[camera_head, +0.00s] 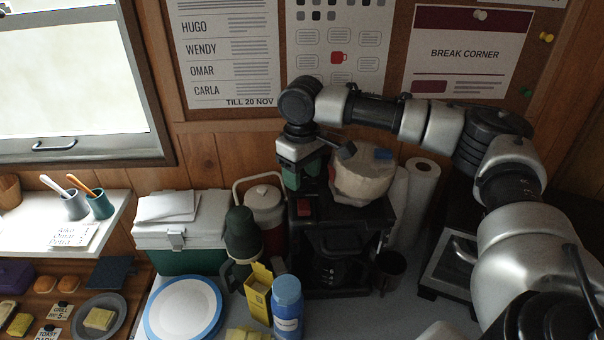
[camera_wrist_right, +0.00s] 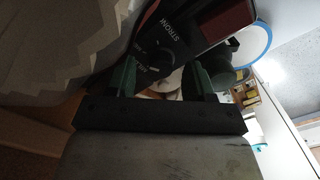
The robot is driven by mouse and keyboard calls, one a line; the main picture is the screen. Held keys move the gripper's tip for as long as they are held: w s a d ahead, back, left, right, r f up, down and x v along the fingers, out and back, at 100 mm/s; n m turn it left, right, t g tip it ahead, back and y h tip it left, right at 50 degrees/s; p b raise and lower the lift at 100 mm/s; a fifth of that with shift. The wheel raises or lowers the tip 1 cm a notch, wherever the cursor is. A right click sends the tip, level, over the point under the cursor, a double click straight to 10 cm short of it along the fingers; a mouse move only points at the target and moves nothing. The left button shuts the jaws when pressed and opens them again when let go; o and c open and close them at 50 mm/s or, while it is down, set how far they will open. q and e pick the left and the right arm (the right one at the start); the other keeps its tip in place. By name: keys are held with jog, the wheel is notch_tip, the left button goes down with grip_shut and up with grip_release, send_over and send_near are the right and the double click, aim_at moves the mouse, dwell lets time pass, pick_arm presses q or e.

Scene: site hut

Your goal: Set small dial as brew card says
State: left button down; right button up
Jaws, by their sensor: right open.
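The black coffee machine (camera_head: 375,220) stands on the counter against the wall, with a glass jug (camera_head: 333,262) in its front. In the right wrist view its dark panel (camera_wrist_right: 195,35) carries the small dial (camera_wrist_right: 158,58), a dark round knob beside the word "STRONG"; the setting is too dim to read. My right gripper (camera_head: 314,168) is above the machine's left part; in the wrist view its green fingers (camera_wrist_right: 163,80) are apart and empty, with the dial just beyond them. My left gripper is out of view. I cannot pick out the brew card with certainty.
Paper filters (camera_head: 362,182) sit on the machine, right of my gripper. A red switch (camera_head: 303,207) is below it. A green flask (camera_head: 241,235), yellow box (camera_head: 259,292) and blue jar (camera_head: 287,305) stand to the left. A dark cup (camera_head: 390,268) and paper rolls (camera_head: 423,190) are right.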

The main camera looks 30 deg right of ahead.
jog(key=shift+f, duration=0.35)
jog(key=shift+c, duration=0.4)
jog(key=c, duration=0.8)
jog(key=shift+r+n+p, duration=0.15)
jog(key=shift+n+p, duration=0.15)
jog(key=shift+p, duration=0.3)
jog(key=shift+c, duration=0.2)
jog(key=n+p, duration=0.7)
jog(key=p, duration=0.5)
jog(key=shift+r+n+p, duration=0.1)
jog(key=shift+n+p, duration=1.65)
jog(key=shift+n, duration=0.45)
jog(key=shift+f, duration=0.2)
